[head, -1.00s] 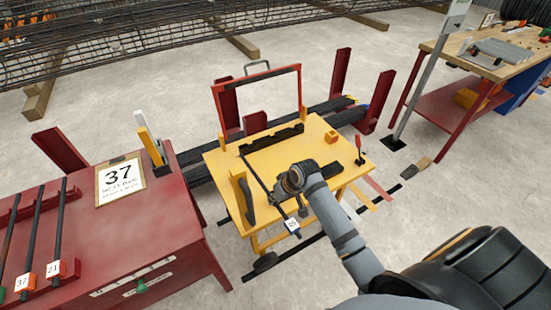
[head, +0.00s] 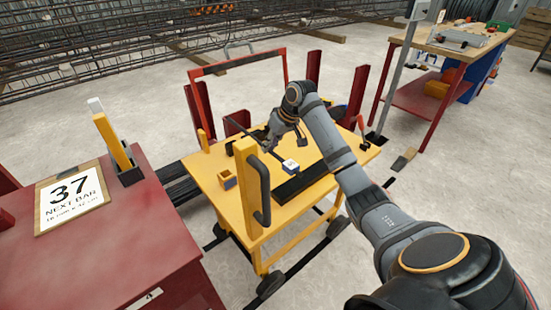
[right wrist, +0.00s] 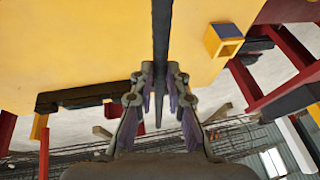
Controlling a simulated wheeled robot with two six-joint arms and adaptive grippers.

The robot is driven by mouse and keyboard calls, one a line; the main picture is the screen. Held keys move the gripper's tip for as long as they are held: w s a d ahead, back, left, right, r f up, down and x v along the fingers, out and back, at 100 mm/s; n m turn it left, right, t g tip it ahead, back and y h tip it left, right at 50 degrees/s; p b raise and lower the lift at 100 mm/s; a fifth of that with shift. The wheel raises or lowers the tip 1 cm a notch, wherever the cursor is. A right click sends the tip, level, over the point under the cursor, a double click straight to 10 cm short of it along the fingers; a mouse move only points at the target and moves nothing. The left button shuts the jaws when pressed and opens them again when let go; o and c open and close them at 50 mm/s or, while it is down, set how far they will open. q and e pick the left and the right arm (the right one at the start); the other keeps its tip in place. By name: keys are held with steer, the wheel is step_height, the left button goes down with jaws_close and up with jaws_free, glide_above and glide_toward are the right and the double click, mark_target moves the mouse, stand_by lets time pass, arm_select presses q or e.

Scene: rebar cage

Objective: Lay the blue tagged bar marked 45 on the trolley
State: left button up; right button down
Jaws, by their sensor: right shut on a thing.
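The yellow trolley (head: 215,163) stands in the middle of the head view, and its top fills much of the right wrist view (right wrist: 70,45). My right gripper (head: 270,141) is over the trolley top, shut on a thin dark bar (right wrist: 161,40). The bar runs between the fingers in the right wrist view. In the head view one stretch shows left of the gripper; a tag (head: 290,167), white-faced with a blue side, shows to its right. I cannot read its number. I cannot tell whether the bar touches the trolley. My left gripper is not in view.
A yellow post (head: 247,185) with a black handle rises at the trolley's near side. A black strip (head: 310,179) and a small blue-topped yellow block (head: 227,179) are on the top. A red table with a 37 sign (head: 70,197) is at left; a workbench (head: 440,45) is back right.

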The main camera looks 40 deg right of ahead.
step_height(320, 180, down, 3)
steer(key=shift+w+r, duration=0.1)
steer(key=shift+f+b, duration=0.7)
steer(key=shift+f, duration=1.5)
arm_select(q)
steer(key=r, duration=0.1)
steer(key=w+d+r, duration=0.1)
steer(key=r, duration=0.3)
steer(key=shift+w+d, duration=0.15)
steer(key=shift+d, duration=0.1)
arm_select(e)
steer(key=shift+r, duration=0.1)
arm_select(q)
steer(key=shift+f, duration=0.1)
arm_select(e)
steer(key=c, duration=1.3)
jaws_free()
steer(key=shift+c, duration=0.2)
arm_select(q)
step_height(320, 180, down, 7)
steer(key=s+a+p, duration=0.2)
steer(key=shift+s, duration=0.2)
arm_select(e)
steer(key=v, duration=1.2)
